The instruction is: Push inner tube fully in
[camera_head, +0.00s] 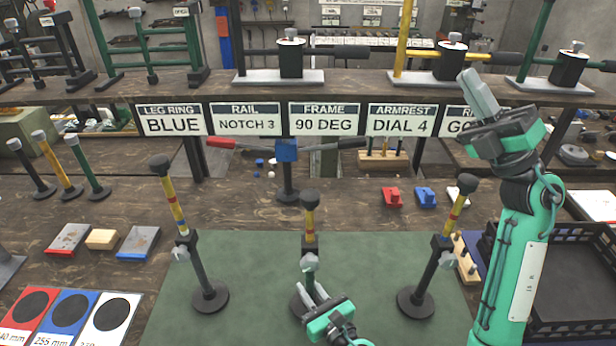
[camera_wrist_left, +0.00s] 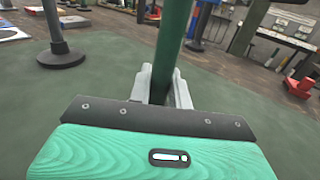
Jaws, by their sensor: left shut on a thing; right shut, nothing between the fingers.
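Three adjustable legs stand on the green mat (camera_head: 255,270). The middle leg has a yellow inner tube (camera_head: 309,222) with a dark cap on top, and a grey knob (camera_head: 310,262) at its collar. Less inner tube shows on it than on the left leg (camera_head: 172,200) and right leg (camera_head: 457,210). My left gripper (camera_head: 312,292) is low at the middle leg, shut on its outer tube; the left wrist view shows a dark green tube (camera_wrist_left: 172,50) between the fingers. My right gripper (camera_head: 480,93) is shut and empty, raised at the right, away from the legs.
A black crate (camera_head: 590,240) stands at the right behind my right arm. A blue-headed stand (camera_head: 287,160) is behind the middle leg. Red, blue and white cards (camera_head: 68,310) lie front left, with small blocks (camera_head: 102,239) behind them. A shelf (camera_head: 250,92) with label signs crosses the back.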

